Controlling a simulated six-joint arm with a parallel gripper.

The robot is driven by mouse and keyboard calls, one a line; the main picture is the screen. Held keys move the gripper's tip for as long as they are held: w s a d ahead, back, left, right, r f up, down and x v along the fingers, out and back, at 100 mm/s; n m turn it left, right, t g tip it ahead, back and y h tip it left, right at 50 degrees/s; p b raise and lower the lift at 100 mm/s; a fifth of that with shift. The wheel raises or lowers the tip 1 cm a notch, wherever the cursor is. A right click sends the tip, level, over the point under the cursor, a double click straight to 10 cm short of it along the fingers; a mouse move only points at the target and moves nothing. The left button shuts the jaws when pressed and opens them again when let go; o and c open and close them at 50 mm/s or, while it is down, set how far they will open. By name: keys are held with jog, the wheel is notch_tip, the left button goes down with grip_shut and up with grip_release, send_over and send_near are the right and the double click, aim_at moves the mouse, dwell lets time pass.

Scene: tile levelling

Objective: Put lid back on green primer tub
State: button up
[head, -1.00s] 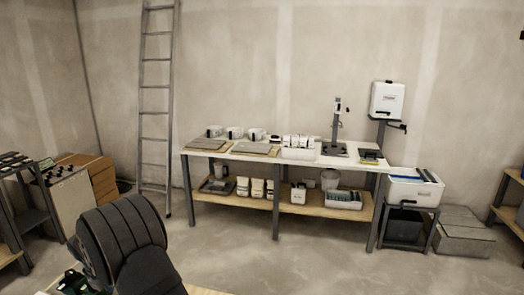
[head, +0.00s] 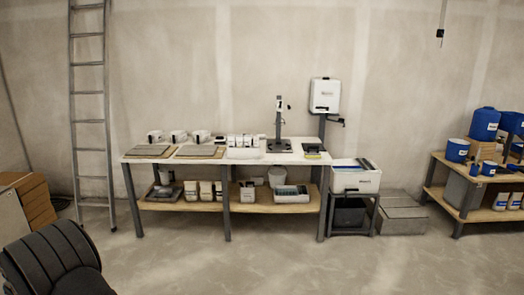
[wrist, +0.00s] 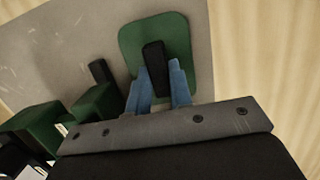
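A flat green lid (wrist: 178,38) with rounded corners and a black upright handle (wrist: 154,62) shows in the wrist view. My gripper (wrist: 160,72) has its two blue fingers on either side of this handle, close against it, and appears shut on it. Whether the lid hangs clear of the grey board behind it or touches it, I cannot tell. Green blocky objects (wrist: 92,103) lie at the left of the wrist view, partly cut off; I cannot tell whether one is the primer tub. Neither my gripper nor the lid shows in the head view.
A grey board (wrist: 60,45) lies on a pale wooden surface (wrist: 265,60). In the head view, a white workbench (head: 290,157) stands by the wall, with a ladder (head: 88,110) at left and a wooden shelf with blue containers (head: 483,124) at right.

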jog(key=shift+r, duration=0.1)
dwell(0.3)
jog(key=shift+r, duration=3.95)
jog(key=m, duration=0.2)
jog(key=s+m+h, duration=0.1)
jog(key=m, duration=0.2)
jog(key=shift+d, duration=0.2)
jog(key=m, duration=0.5)
jog(key=shift+s+d+g+h, duration=0.15)
jog(key=shift+s+g+h, duration=0.25)
jog(key=s+r+m+g+y, duration=0.15)
jog(key=s+m, duration=0.35)
jog(key=m, duration=0.8)
jog(key=s+r+m+g, duration=0.2)
jog(key=s+m, duration=0.3)
jog(key=m, duration=0.8)
jog(key=shift+w+a+f, duration=0.15)
jog(key=shift+a+f, duration=0.05)
jog(key=shift+f, duration=1.4)
jog(key=shift+w+a+f, duration=0.1)
jog(key=shift+a+f, duration=0.05)
jog(key=shift+f, duration=1.45)
